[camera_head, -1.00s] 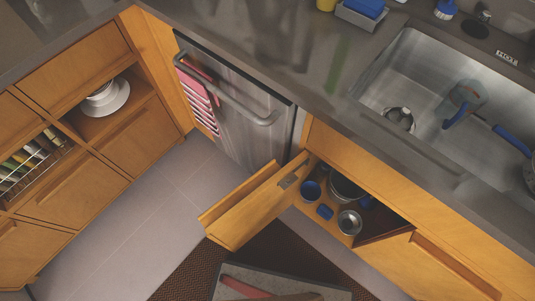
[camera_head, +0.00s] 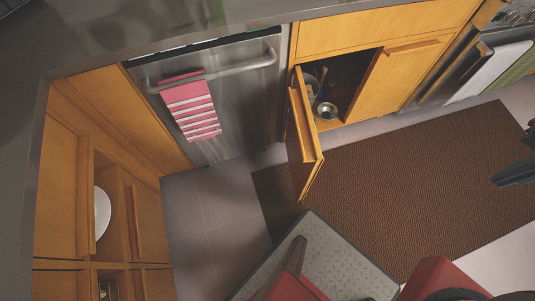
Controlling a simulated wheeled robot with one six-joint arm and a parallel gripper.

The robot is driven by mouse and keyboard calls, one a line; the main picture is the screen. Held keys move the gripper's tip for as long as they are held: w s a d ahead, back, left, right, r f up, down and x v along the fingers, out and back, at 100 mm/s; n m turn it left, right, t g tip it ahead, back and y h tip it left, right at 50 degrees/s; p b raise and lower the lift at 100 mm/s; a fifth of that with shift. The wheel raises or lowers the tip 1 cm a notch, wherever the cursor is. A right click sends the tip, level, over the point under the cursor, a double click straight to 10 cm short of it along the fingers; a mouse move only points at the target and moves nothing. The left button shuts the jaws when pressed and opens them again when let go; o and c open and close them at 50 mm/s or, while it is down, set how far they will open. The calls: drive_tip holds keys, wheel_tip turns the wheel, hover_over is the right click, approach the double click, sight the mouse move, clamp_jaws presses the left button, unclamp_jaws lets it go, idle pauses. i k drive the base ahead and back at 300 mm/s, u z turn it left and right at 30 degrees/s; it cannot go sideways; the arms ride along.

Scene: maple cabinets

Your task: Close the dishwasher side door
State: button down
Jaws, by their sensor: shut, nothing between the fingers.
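The wooden cabinet door (camera_head: 301,143) beside the dishwasher stands open, swung out from the cabinet front. It is hinged on the side nearer the dishwasher. The dishwasher (camera_head: 240,100) is shut, with a bar handle and a red-striped towel. The open cabinet (camera_head: 350,82) shows a metal pot and other items inside. The dark tip of my gripper (camera_head: 498,179) enters at the right edge, shut and empty, well right of the door and touching nothing visible. The rest of it is cut off by the frame.
A dark patterned mat (camera_head: 400,180) covers the floor in front of the cabinets. Wooden cabinets with open shelves (camera_head: 108,210) stand on the left. An oven (camera_head: 470,70) with hanging towels is at the upper right. Grey floor tiles (camera_head: 210,215) lie clear left of the door.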

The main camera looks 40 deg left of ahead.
sight(303, 150)
drive_tip(key=k, duration=0.25)
drive_tip(key=u, duration=1.45)
drive_tip(key=i, duration=0.5)
drive_tip(key=u, duration=0.05)
drive_tip(key=k, duration=0.95)
drive_tip(key=z, duration=0.75)
drive_tip(key=i, duration=0.75)
drive_tip(key=u, duration=0.7)
